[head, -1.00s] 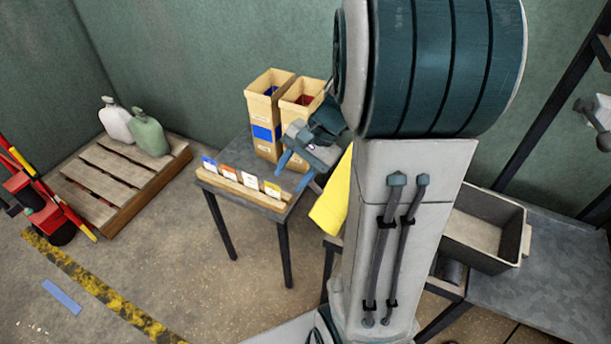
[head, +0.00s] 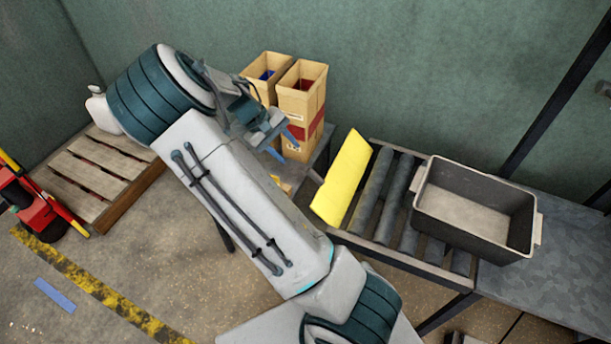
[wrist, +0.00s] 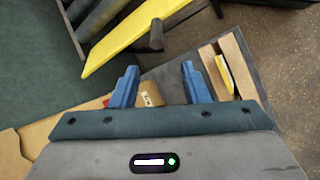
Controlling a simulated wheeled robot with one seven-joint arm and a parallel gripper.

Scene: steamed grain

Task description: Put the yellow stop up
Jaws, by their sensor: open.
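The yellow stop (head: 342,178) is a flat yellow plate at the left end of the roller conveyor. It slants in the head view, and I cannot tell its exact angle. In the wrist view the yellow stop (wrist: 135,32) crosses the top, with a short dark rod (wrist: 156,36) sticking out from its side. My gripper (head: 287,146) is in front of the cardboard boxes, left of the stop and apart from it. In the wrist view my gripper (wrist: 160,78) has its blue fingers spread, with nothing held between them.
Tall cardboard boxes (head: 302,95) stand on the small table close behind my gripper. A wooden card holder (wrist: 222,70) is on that table. A pallet (head: 100,170) lies at the left.

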